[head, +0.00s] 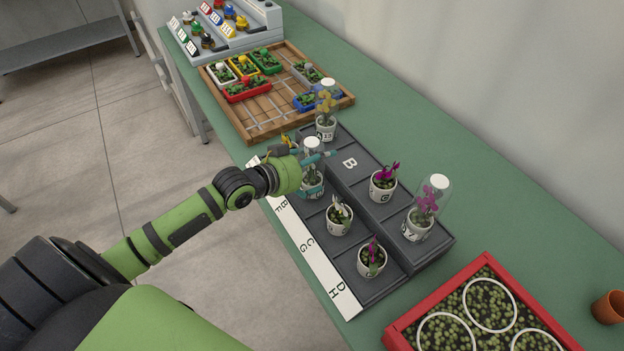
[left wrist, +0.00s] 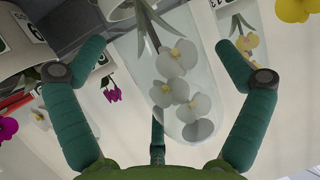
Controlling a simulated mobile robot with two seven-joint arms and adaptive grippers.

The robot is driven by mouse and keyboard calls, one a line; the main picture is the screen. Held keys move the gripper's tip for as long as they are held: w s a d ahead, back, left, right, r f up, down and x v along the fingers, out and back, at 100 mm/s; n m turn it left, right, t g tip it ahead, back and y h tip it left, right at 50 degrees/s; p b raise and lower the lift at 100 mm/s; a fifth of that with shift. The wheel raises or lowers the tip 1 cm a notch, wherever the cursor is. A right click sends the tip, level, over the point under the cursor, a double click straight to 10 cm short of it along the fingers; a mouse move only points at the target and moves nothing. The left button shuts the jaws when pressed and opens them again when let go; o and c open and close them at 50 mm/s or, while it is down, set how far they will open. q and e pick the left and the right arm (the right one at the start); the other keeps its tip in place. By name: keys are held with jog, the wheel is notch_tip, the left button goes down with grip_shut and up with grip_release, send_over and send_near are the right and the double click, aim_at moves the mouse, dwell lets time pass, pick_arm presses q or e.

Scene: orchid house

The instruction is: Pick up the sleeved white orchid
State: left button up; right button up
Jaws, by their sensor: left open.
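The sleeved white orchid (head: 314,173) stands in a pot on the near row of the grey stepped rack, in a clear sleeve. My left gripper (head: 314,160) is at the sleeve and partly covers it in the head view. In the left wrist view the white blooms (left wrist: 172,75) show inside the sleeve, between the two teal fingers of my left gripper (left wrist: 160,48). The fingers are open, one on each side, with gaps to the sleeve. My right gripper is not in view.
A sleeved yellow orchid (head: 326,103) stands close behind, and a sleeved magenta one (head: 428,200) to the right. Unsleeved potted orchids (head: 340,215) share the grey rack (head: 398,268). A wooden tray (head: 250,134) lies beyond; a red tray (head: 405,325) lies at lower right.

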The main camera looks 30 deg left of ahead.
pick_arm(q)
jog(key=c, duration=1.5)
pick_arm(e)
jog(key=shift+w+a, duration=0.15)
pick_arm(q)
jog(key=shift+c, duration=0.3)
jog(key=shift+r, duration=0.1)
